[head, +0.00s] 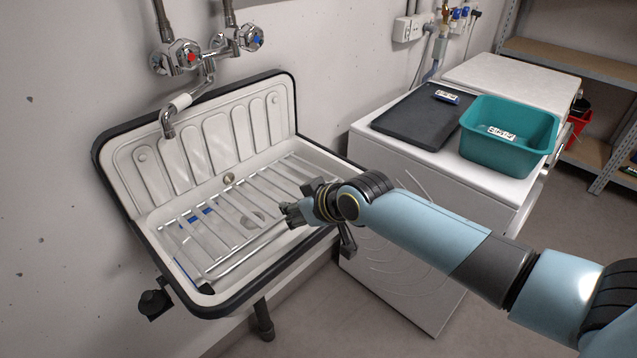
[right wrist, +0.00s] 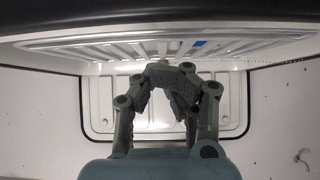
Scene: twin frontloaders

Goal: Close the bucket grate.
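The bucket grate (head: 225,205) is a row of pale bars lying low across the sink basin in the head view. Its front rail runs from the lower left toward my right gripper. In the right wrist view the grate (right wrist: 110,45) shows as bars near the top, seen at a shallow angle. My right gripper (head: 289,213) is over the front right part of the sink, close to the grate's front rail. Whether it touches the rail I cannot tell. In the right wrist view its fingers (right wrist: 172,72) come together at the tips, with nothing seen between them. My left gripper is not in view.
The white sink (head: 215,150) has a dark rim and a tap (head: 168,120) above it. To the right, a white washing machine (head: 400,275) bears a dark board (head: 415,115) and a teal tub (head: 490,155). Shelves (head: 555,60) stand at the far right.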

